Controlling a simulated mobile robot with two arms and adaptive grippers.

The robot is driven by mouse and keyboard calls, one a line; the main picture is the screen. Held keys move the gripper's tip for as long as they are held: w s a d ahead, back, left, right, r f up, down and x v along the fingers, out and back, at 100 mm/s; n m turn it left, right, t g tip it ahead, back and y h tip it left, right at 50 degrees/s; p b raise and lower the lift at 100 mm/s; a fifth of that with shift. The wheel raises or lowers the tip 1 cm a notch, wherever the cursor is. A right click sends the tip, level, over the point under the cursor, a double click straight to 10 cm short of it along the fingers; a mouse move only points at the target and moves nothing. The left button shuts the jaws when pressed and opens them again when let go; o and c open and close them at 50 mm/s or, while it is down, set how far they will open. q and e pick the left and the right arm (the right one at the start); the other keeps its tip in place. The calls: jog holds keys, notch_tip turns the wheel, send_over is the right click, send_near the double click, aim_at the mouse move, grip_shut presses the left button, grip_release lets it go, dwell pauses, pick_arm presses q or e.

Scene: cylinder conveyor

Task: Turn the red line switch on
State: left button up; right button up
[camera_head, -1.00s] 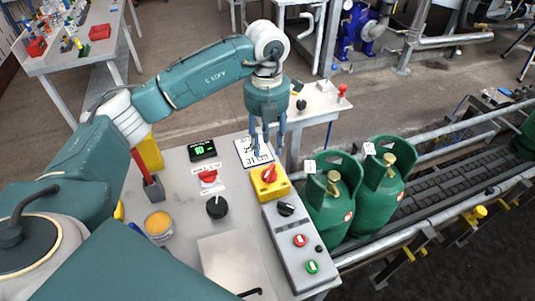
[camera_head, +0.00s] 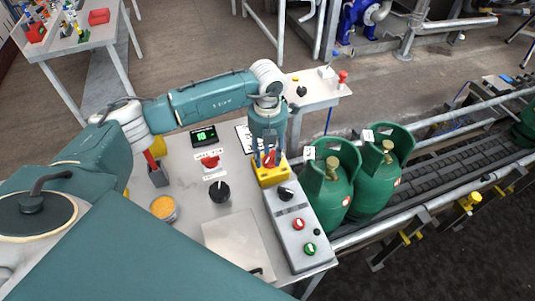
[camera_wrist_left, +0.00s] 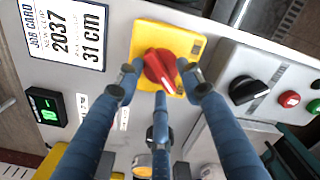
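The red line switch (camera_wrist_left: 160,72) is a rotary knob on a yellow box (camera_wrist_left: 191,43), which also shows in the head view (camera_head: 270,174) on the table. My left gripper (camera_head: 268,159) points down right over the knob. In the left wrist view my left gripper (camera_wrist_left: 162,85) has its blue fingers spread around the knob, two at its sides and one below. The fingers look apart from each other; whether they touch the knob is unclear. My right gripper is not in view.
A grey control panel (camera_head: 276,207) with a black knob and red and green buttons adjoins the yellow box. Green gas cylinders (camera_head: 328,184) stand to the right on the conveyor (camera_head: 445,166). A red mushroom button (camera_head: 210,161), black dial (camera_head: 219,191) and green display (camera_head: 203,136) sit left.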

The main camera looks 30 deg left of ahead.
pick_arm(q)
grip_shut()
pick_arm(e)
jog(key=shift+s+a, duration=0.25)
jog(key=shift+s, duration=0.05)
pick_arm(q)
jog(key=shift+n, duration=0.4)
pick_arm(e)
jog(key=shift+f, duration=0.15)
pick_arm(q)
jog(key=n, duration=0.2)
jog(key=shift+d+n+b, duration=0.1)
jog(key=shift+n+b, duration=0.3)
jog(key=n, duration=0.2)
jog(key=shift+d+n, duration=0.1)
jog(key=shift+n, duration=0.3)
jog(key=n, duration=0.6)
jog(key=shift+d+r+b, duration=0.1)
jog(key=shift+d+b, duration=0.1)
jog(key=shift+b, duration=0.1)
jog(key=n, duration=0.5)
jog(key=shift+w+d+n, duration=0.1)
jog(key=shift+w+n, duration=0.1)
jog(key=shift+n, duration=0.1)
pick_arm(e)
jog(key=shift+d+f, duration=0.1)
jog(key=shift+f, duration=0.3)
